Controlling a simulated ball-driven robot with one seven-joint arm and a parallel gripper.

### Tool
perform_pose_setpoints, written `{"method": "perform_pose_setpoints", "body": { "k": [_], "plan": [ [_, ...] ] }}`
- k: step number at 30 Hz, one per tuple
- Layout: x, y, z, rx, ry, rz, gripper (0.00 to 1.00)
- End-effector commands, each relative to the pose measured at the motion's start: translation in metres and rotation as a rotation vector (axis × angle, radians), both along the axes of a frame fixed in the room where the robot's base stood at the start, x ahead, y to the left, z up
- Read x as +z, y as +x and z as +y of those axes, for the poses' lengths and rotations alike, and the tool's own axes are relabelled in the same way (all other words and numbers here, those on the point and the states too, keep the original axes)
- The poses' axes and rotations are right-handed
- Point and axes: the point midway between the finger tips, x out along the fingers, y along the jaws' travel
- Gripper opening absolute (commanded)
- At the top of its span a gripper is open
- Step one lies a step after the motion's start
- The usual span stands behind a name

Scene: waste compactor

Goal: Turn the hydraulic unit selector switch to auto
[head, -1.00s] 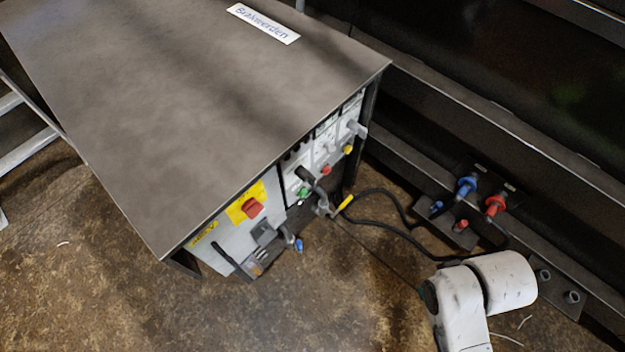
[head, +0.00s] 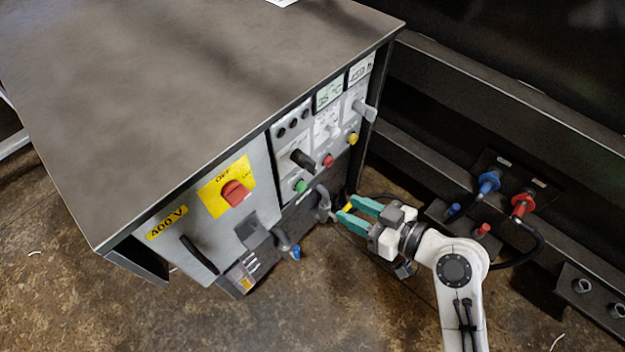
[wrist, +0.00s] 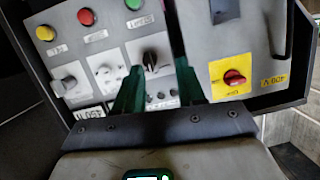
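The hydraulic unit is a dark metal cabinet (head: 230,90) with a grey control panel on its front. A black-handled selector switch (head: 302,160) sits on the panel above a green button (head: 301,186); its label is too small to read. In the wrist view the same switch (wrist: 150,58) shows upside down, beyond and between my fingers. The gripper also shows in the wrist view (wrist: 158,70).
A red rotary switch (head: 235,192) on a yellow plate is left on the panel. Red (head: 328,160) and yellow (head: 352,139) buttons and a grey knob (head: 365,110) are right of the black switch. Hose couplings (head: 488,182) and a black cable lie at right.

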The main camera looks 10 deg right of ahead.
Motion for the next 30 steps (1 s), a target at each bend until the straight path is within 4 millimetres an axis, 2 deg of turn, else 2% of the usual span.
{"method": "perform_pose_setpoints", "body": {
  "k": [1, 6, 9, 14, 24, 30],
  "plan": [
    [-0.009, 0.011, 0.001, -0.009, 0.031, -0.076, 0.39],
    [0.005, 0.033, 0.000, -0.046, 0.099, -0.249, 0.39],
    [0.011, 0.038, -0.001, -0.059, 0.115, -0.291, 0.39],
    [0.014, 0.048, 0.005, -0.062, 0.120, -0.302, 0.39],
    [0.015, 0.095, 0.040, -0.059, 0.118, -0.300, 0.39],
    [0.014, 0.117, 0.056, -0.060, 0.118, -0.299, 0.39]
  ]
}}
